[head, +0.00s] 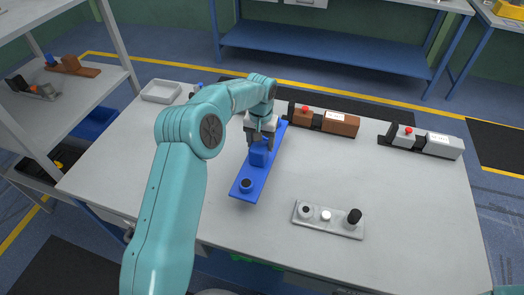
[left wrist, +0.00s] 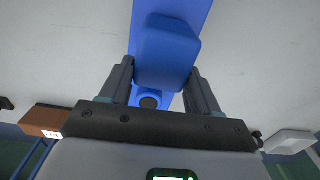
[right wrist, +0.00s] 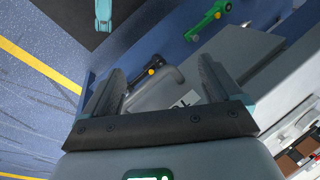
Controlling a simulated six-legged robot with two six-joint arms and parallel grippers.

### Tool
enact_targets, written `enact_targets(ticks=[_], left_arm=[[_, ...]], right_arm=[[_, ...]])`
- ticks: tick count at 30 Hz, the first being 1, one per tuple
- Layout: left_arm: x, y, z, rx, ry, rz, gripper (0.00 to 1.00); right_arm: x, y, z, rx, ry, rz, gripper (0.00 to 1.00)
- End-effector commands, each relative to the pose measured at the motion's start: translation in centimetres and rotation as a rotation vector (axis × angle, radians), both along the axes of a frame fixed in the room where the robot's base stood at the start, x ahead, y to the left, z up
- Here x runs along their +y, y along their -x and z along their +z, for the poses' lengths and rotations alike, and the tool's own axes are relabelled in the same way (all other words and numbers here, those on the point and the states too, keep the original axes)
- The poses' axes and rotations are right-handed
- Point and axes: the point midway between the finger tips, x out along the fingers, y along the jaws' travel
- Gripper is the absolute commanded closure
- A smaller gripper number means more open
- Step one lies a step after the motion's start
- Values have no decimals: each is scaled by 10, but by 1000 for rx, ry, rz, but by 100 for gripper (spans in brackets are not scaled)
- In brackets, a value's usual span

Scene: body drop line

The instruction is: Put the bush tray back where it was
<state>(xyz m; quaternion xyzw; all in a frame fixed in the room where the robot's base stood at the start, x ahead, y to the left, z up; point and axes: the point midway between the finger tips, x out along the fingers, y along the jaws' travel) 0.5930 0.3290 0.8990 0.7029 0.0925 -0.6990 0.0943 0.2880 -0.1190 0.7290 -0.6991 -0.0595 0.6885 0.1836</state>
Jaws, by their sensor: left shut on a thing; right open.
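A long blue tray (head: 252,182) with an upright blue block (head: 259,154) as its handle and a dark round bush (head: 246,185) at its near end is over the middle of the white table. My left gripper (head: 261,138) is shut on this block. In the left wrist view, its fingers (left wrist: 162,78) stand on both sides of the block (left wrist: 168,50). I cannot tell whether the tray touches the table. My right gripper (right wrist: 163,78) is open and empty in the right wrist view, away from the tray.
A grey tray (head: 328,218) with two white pieces and a black knob lies at the front right of the table (head: 410,220). Two devices with red buttons (head: 325,119) (head: 424,141) stand along the back. A white bin (head: 161,91) is back left. A shelf (head: 75,85) at left holds more trays.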

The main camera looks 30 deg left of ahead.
Motion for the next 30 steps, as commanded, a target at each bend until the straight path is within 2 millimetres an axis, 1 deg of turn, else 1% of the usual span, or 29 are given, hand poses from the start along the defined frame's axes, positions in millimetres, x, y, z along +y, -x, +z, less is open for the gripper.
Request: enact_targets(ticks=[5,12,14,19,23,24,26,30], left_arm=[[-1,-2,-13,0,0,-1,98],[-1,-3,-49,2,1,0,98],[-1,-4,-52,0,0,-1,98],[-1,-4,-52,-1,0,-1,98],[-1,-4,-56,0,0,-1,98],[-1,-4,-55,0,0,-1,32],[-1,-4,-55,1,0,-1,13],[-1,-4,-55,1,0,-1,13]], right_arm=[[0,0,2,-1,0,0,8],[0,0,8,0,0,0,8],[0,0,8,0,0,0,8],[0,0,7,0,0,0,8],[0,0,3,0,0,0,8],[0,0,4,0,0,0,8],[0,0,4,0,0,0,8],[0,0,4,0,0,0,8]])
